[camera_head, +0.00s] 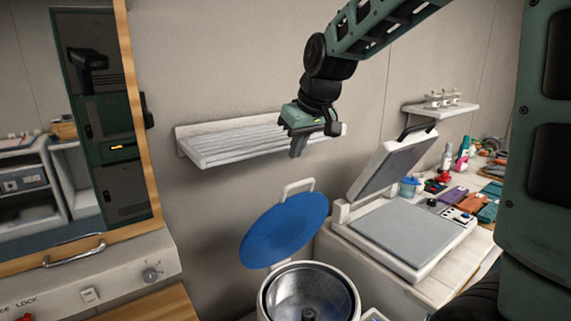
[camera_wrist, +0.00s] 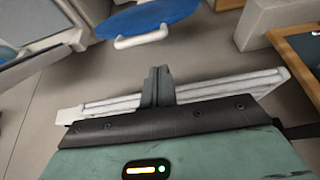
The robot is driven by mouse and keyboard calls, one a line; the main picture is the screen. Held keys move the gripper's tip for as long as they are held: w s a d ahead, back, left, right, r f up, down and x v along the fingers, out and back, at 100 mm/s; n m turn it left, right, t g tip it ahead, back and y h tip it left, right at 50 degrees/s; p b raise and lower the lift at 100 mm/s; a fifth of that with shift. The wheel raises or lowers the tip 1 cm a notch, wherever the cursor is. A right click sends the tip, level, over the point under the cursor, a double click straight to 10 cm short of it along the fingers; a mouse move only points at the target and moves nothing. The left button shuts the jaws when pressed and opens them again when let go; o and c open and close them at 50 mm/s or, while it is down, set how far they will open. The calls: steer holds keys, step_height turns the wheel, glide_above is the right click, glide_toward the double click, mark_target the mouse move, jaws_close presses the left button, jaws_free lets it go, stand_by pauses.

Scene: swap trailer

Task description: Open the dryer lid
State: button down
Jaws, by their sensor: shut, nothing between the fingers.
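The dryer (camera_head: 310,293) is a round metal drum with a pale rim at the bottom of the head view. Its blue round lid (camera_head: 285,229) stands raised and tilted back behind the drum, so the metal inside shows. The lid's white handle (camera_head: 298,187) sticks up at its far edge. In the wrist view the blue lid (camera_wrist: 150,15) and its handle (camera_wrist: 141,40) show at the top, apart from my fingers. My gripper (camera_head: 297,151) is shut and empty, above the lid and in front of the wall shelf. Its closed fingers also show in the wrist view (camera_wrist: 159,73).
A white slatted wall shelf (camera_head: 250,142) is close to my gripper. A press (camera_head: 405,235) with its upper plate raised stands on the counter to the right, near bottles and coloured items. A wood-framed mirror (camera_head: 140,110) is at the left. A small shelf (camera_head: 440,110) hangs at right.

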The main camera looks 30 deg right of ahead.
steer(key=p, duration=0.3)
glide_above(287, 199)
step_height(287, 199, down, 9)
steer(key=shift+r, duration=0.2)
steer(key=shift+b, duration=0.3)
